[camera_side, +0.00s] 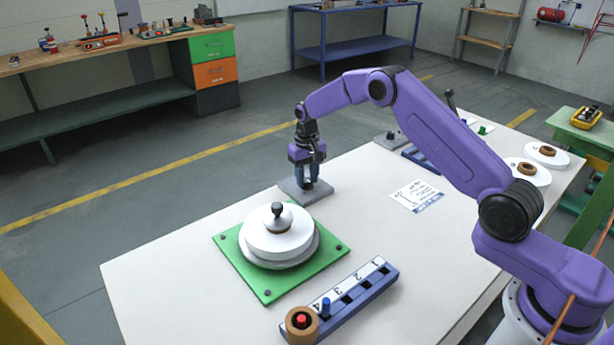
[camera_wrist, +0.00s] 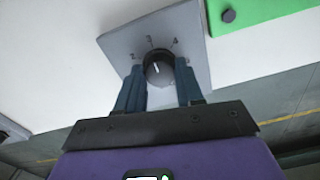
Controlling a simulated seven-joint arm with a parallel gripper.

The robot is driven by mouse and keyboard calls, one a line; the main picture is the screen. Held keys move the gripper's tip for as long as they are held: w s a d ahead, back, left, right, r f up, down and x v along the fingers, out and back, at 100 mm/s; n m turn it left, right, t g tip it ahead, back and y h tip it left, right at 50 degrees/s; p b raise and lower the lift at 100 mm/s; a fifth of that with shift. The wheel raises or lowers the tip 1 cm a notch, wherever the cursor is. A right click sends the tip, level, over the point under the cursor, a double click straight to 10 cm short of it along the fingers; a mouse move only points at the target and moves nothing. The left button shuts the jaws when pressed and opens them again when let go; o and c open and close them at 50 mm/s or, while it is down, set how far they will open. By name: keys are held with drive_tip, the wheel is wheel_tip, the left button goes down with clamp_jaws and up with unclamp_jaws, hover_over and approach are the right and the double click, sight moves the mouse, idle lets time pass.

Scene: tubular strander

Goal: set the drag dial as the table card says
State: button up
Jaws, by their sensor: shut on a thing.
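In the side view my gripper (camera_side: 307,183) points straight down over the grey plate (camera_side: 325,191) at the table's far edge; the fingers partly hide the knob. The table card (camera_side: 416,195) lies flat to the right, with a line drawing and writing I cannot read.
A blue numbered rack (camera_side: 372,284) with a wooden ring (camera_side: 300,322) is nearer. White discs (camera_side: 527,172) lie at right. The table between rack and card is clear.

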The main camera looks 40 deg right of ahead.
sight(307, 180)
idle(0.4)
drive_tip(key=o, duration=1)
drive_tip(key=shift+o, duration=0.2)
drive_tip(key=shift+r, duration=0.1)
wheel_tip(307, 180, up, 17)
drive_tip(key=shift+r, duration=0.2)
